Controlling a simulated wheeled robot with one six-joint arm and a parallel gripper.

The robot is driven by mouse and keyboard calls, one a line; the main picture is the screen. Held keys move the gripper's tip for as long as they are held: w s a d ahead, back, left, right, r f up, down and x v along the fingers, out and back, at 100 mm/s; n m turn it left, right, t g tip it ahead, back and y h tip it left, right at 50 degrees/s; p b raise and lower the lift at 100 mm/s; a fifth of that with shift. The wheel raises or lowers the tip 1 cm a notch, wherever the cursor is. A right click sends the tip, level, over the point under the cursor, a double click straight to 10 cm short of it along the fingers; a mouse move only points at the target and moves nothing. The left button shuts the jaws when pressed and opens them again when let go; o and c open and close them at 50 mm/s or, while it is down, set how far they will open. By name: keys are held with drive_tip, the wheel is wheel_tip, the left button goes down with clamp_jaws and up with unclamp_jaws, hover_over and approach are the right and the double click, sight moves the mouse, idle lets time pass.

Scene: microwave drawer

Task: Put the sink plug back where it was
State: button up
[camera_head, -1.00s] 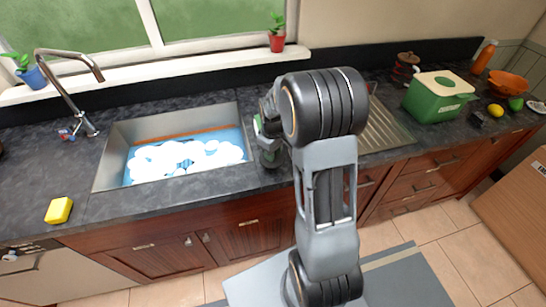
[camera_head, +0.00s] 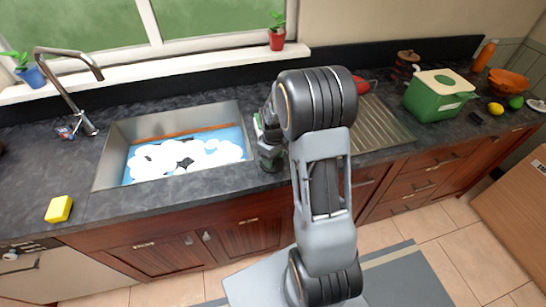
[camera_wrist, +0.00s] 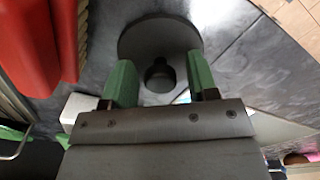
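The sink plug (camera_wrist: 160,28) is a dark round disc with a small knob, seen in the wrist view. It appears to be on the dark counter just right of the sink; in the head view my arm hides it. My gripper (camera_wrist: 161,82) has green fingers, which are open on either side of the knob, with a gap on both sides. In the head view my gripper (camera_head: 268,155) is low over the counter by the sink's right edge. The sink (camera_head: 108,160) holds blue water with white foam, and its drain is hidden.
A red object (camera_wrist: 30,40) is close to my gripper in the wrist view. The drainer (camera_head: 380,128) and a green box (camera_head: 437,100) are to the right. A faucet (camera_head: 68,85) and a yellow sponge (camera_head: 59,209) are on the left. Counter left of the sink is mostly clear.

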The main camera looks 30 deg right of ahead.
drive_tip(key=shift+r, duration=0.1)
wheel_tip(320, 180, up, 12)
drive_tip(key=s+a+r+m+t, duration=0.2)
drive_tip(key=s+a+r, duration=0.1)
drive_tip(key=s, duration=0.5)
drive_tip(key=s+a+r+m+t, duration=0.2)
drive_tip(key=s+a+m, duration=0.1)
drive_tip(key=s+a, duration=0.3)
drive_tip(key=shift+s+a+r+t+b, duration=0.25)
drive_tip(key=shift+s+r+b, duration=0.2)
drive_tip(key=shift+s, duration=0.65)
